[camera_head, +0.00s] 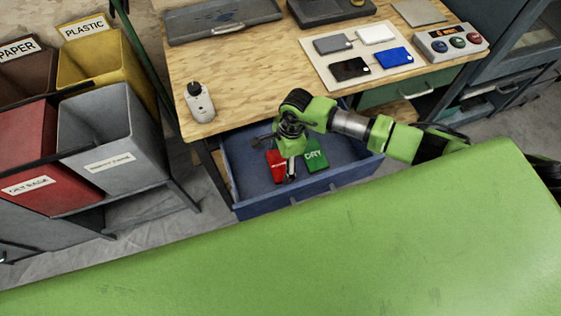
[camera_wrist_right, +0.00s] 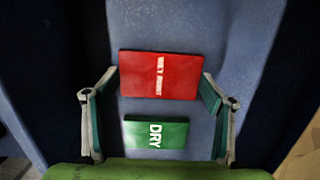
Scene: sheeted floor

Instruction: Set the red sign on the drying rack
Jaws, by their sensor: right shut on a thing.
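The red sign (camera_wrist_right: 160,88), a flat plate with white lettering, is in the open blue drawer; part of it shows in the head view (camera_head: 277,165). My right gripper (camera_head: 290,172) reaches down into the drawer. In the right wrist view its fingers (camera_wrist_right: 161,80) are shut on the left and right edges of the red sign. A green sign marked DRY (camera_wrist_right: 143,134) lies beside the red one, nearer the palm, and also shows in the head view (camera_head: 316,157). I cannot make out a drying rack. My left gripper is not in view.
The drawer (camera_head: 352,171) has raised walls around the gripper. Above it, the wooden table (camera_head: 240,75) bears a mat (camera_head: 330,80) with several flat pieces, a button box (camera_head: 450,42) and a white device (camera_head: 199,103). Sorting bins (camera_head: 108,125) stand at left.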

